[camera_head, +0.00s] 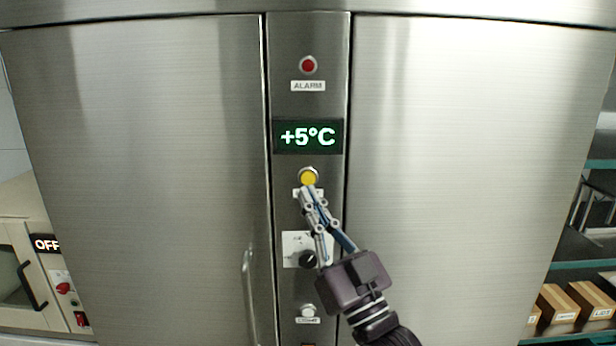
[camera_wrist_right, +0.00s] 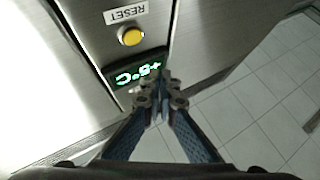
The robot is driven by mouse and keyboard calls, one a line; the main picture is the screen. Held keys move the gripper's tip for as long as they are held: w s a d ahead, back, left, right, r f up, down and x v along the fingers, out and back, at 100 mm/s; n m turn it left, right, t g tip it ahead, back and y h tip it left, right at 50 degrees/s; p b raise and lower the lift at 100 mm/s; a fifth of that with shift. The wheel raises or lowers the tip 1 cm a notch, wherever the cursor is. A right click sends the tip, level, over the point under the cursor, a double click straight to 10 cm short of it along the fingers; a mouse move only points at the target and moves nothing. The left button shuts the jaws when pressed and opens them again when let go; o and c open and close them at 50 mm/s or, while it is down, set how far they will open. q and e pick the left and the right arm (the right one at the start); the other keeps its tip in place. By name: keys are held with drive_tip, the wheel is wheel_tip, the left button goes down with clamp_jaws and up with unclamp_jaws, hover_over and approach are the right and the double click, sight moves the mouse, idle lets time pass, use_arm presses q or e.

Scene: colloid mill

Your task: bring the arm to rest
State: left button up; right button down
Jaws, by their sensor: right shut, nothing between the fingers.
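My right gripper (camera_head: 309,192) is shut and empty in front of the steel cabinet's centre panel, its fingertips just below the yellow button (camera_head: 308,177). I cannot tell from the head view whether the tips touch the panel. The right wrist view shows the shut fingertips (camera_wrist_right: 160,82) over the edge of the green display, apart from the yellow button (camera_wrist_right: 131,36) in the picture. The button's RESET label (camera_wrist_right: 127,13) reads upside down there. The display (camera_head: 307,136) shows +5°C. My left gripper is not in view.
The red alarm lamp (camera_head: 308,65) sits above the display. A black knob (camera_head: 308,259) and a white button (camera_head: 307,311) lie lower on the panel. A door handle (camera_head: 249,295) stands out at left. Shelves with boxes (camera_head: 558,303) are at right, an oven-like unit (camera_head: 22,270) at left.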

idle(0.5)
drive_tip(key=s+d+f+m+g+h, duration=0.1)
drive_tip(key=s+d+f+g+h, duration=0.15)
drive_tip(key=f, duration=0.75)
drive_tip(key=s+d+f+m+g+h, duration=0.1)
drive_tip(key=s+d+f+g+h, duration=0.15)
drive_tip(key=f, duration=0.85)
drive_tip(key=s+d+f+m+g+h, duration=0.1)
drive_tip(key=d+f+g+h, duration=0.25)
drive_tip(key=f, duration=0.65)
drive_tip(key=s+d+f+g+h, duration=0.1)
drive_tip(key=s+d+f+g, duration=0.25)
drive_tip(key=s+f, duration=0.4)
drive_tip(key=s+d+f+m+g+h, duration=0.1)
drive_tip(key=s+d+f+g+h, duration=0.25)
drive_tip(key=s, duration=0.65)
drive_tip(key=s+d+f+g, duration=0.3)
drive_tip(key=s+d+f, duration=0.2)
drive_tip(key=s+f, duration=0.25)
drive_tip(key=s+f+b, duration=0.2)
drive_tip(key=f, duration=1.3)
drive_tip(key=s+f+b, duration=0.2)
drive_tip(key=f, duration=1.4)
drive_tip(key=s+d+f+g+b, duration=0.2)
drive_tip(key=s+f+b, duration=0.1)
drive_tip(key=s+f, duration=1.2)
drive_tip(key=shift+s+d+f, duration=0.25)
drive_tip(key=shift+s+f, duration=0.15)
drive_tip(key=shift+f, duration=0.5)
